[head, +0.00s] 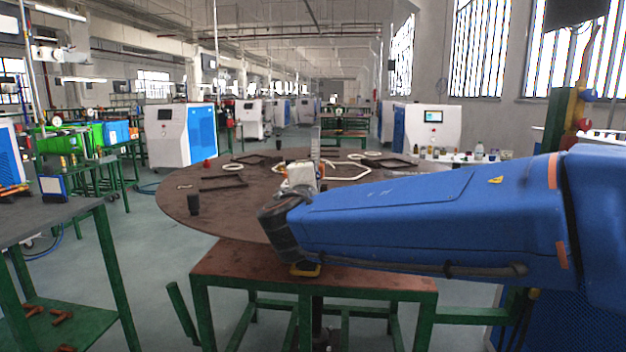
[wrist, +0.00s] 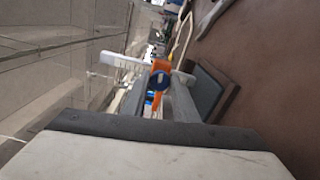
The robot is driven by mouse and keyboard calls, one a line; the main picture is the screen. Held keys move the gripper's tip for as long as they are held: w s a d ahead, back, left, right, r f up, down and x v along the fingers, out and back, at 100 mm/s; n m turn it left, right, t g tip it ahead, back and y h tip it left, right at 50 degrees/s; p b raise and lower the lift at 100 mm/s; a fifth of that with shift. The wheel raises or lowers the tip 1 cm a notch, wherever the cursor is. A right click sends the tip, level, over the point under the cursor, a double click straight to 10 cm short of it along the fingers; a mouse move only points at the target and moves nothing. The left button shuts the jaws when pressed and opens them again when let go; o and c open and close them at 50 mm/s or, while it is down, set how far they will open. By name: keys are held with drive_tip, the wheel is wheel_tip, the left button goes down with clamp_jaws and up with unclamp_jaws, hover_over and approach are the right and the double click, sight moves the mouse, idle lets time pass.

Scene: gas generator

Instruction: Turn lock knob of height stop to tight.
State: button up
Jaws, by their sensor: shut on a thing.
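The height stop (wrist: 161,66) shows in the wrist view as an orange piece near the middle. A blue round lock knob (wrist: 157,81) with a pale mark sits on its face. My gripper (wrist: 160,95) reaches up from the bottom, its two grey fingers on either side of the knob, closed on it. In the head view my gripper (head: 317,172) is over the round table, beside a thin upright grey post (head: 315,143). A bit of orange shows at the fingers there. The knob itself is too small to make out in the head view.
The brown round table (head: 232,209) carries dark frames (head: 223,183), pale rings (head: 233,167) and a black cup (head: 194,204). A brown-topped green bench (head: 240,262) stands in front. A grey-topped table (head: 40,222) is at left. The floor between them looks clear.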

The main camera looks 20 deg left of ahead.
drive_tip(key=shift+m, duration=1.2)
drive_tip(key=shift+f, duration=0.1)
drive_tip(key=o, duration=1)
drive_tip(key=shift+s, duration=0.15)
drive_tip(key=v, duration=1.7)
drive_tip(key=shift+s, duration=0.1)
